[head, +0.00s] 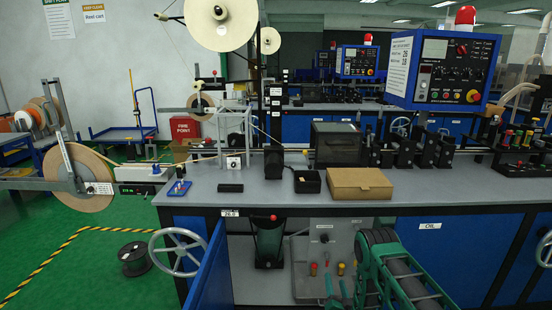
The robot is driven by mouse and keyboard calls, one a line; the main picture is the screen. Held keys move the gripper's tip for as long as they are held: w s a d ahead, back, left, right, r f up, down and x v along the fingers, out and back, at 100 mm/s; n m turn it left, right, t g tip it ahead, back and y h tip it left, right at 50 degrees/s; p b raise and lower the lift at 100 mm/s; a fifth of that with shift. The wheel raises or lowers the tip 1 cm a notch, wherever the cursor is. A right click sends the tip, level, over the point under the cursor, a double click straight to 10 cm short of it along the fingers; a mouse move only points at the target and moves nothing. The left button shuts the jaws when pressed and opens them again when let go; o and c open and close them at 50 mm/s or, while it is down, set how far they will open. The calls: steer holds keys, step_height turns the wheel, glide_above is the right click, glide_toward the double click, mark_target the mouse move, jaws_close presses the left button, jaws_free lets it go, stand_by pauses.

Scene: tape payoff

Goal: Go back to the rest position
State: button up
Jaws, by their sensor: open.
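My gripper is not in view. A green-and-grey jointed structure at the bottom right of the head view looks like part of my own arm, bent in front of the bench, with its lower parts cut off by the frame edge. What my gripper is near is hidden. The grey-topped bench (270,196) stands ahead, with a brown cardboard box (360,183) on its front part. A small black open box (307,182) is left of it, and a flat black block (230,188) lies farther left.
A blue cabinet door (213,275) stands open below the bench, beside a handwheel (178,252). A control box with a red lamp (443,68) rises at right. A tape reel (83,178) hangs left. A black spool (135,258) lies on open green floor.

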steer(key=w+d+r+n+g+y, duration=0.1)
steer(key=w+d+r+n+g, duration=0.15)
steer(key=r, duration=0.55)
steer(key=w+d+r+n+g+y, duration=0.15)
steer(key=w+r, duration=0.25)
steer(key=r, duration=0.5)
steer(key=s+d+r+g+h, duration=0.1)
steer(key=s+d+r+g, duration=0.1)
steer(key=s+d+r, duration=0.4)
steer(key=s+d+r+g+h, duration=0.25)
steer(key=s+r, duration=0.25)
steer(key=r, duration=0.3)
steer(key=s+d+r+g, duration=0.2)
steer(key=s+d+r, duration=0.1)
steer(key=s, duration=0.3)
steer(key=s+d+r+g, duration=0.1)
steer(key=s+d+r, duration=0.2)
steer(key=s, duration=0.3)
steer(key=s+a+r+m+g, duration=0.1)
steer(key=s+r+g, duration=0.2)
steer(key=s, duration=1.5)
steer(key=s+a+r+m+g+y, duration=0.1)
steer(key=s+r, duration=0.4)
steer(key=s, duration=1.4)
steer(key=shift+r+m+g+y, duration=0.15)
steer(key=shift+m+g+y, duration=0.15)
steer(key=shift+m+g, duration=0.75)
steer(key=shift+n, duration=0.25)
steer(key=c, duration=0.4)
steer(key=shift+c, duration=0.8)
